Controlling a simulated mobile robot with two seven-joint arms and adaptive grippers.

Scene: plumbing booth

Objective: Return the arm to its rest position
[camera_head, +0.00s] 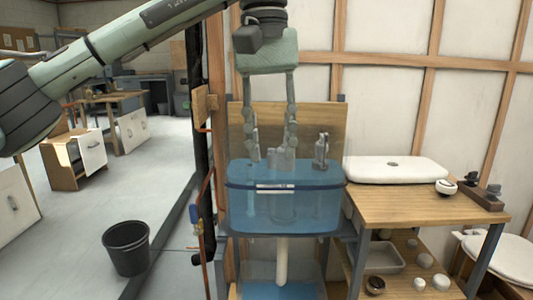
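My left arm comes in from the upper left across the top of the camera_head view. My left gripper (271,152) hangs pointing down over a translucent blue bin (284,212) with a dark blue rim. Its two fingers are spread apart, with the tips near the bin's far rim. Several grey fittings (283,158) show in or behind the bin around the fingertips, and I see none clamped between the fingers. Whether the tips touch anything is unclear. My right gripper is out of view.
A grey metal fitting (321,150) stands upright behind the bin's right side. A white basin (395,169) sits on a wooden bench (420,208) to the right. A timber post and copper pipe stand left of the bin. A black bucket (127,248) stands on open floor.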

